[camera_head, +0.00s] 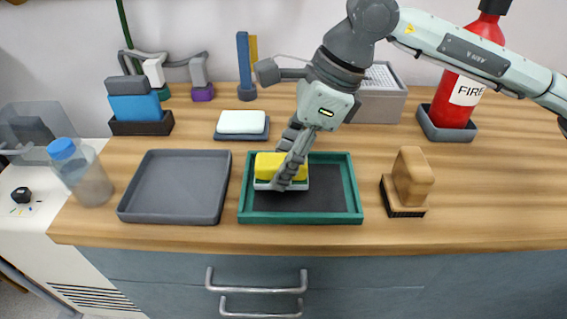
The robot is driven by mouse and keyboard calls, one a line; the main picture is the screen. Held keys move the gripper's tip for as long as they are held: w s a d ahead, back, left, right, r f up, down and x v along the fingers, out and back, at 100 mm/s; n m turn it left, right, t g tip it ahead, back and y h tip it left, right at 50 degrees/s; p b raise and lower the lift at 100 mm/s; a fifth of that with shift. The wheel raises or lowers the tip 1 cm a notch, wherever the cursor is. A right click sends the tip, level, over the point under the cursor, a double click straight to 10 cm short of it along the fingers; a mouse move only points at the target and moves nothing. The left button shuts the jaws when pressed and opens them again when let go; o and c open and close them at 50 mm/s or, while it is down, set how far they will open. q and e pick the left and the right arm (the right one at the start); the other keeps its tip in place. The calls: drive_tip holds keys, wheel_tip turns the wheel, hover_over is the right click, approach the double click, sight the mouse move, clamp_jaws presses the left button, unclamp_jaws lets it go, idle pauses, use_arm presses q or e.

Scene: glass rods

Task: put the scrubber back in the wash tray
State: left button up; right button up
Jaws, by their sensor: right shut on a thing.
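The scrubber appears to be the yellow block with a pale base (266,163). It is inside the green-rimmed tray (357,200) with a dark floor, toward that tray's left and back. My right gripper (283,178) reaches down from above and is shut on the scrubber; its fingers hide the block's right part. I cannot tell whether the scrubber touches the tray floor. An empty grey tray (172,190) stands just to the left; the view does not show which tray is the wash tray. My left gripper is not in view.
A wooden brush (412,180) stands right of the green tray. Behind are a white bar on a dish (242,122), a grey box (378,100), a blue block in a black holder (140,105) and a fire extinguisher (455,95). A blue-capped bottle (85,175) stands left.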

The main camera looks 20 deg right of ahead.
drive_tip(key=shift+f, duration=0.65)
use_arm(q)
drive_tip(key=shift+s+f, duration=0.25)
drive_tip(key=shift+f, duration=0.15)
use_arm(e)
drive_tip(key=shift+f, duration=0.1)
drive_tip(key=o, duration=1)
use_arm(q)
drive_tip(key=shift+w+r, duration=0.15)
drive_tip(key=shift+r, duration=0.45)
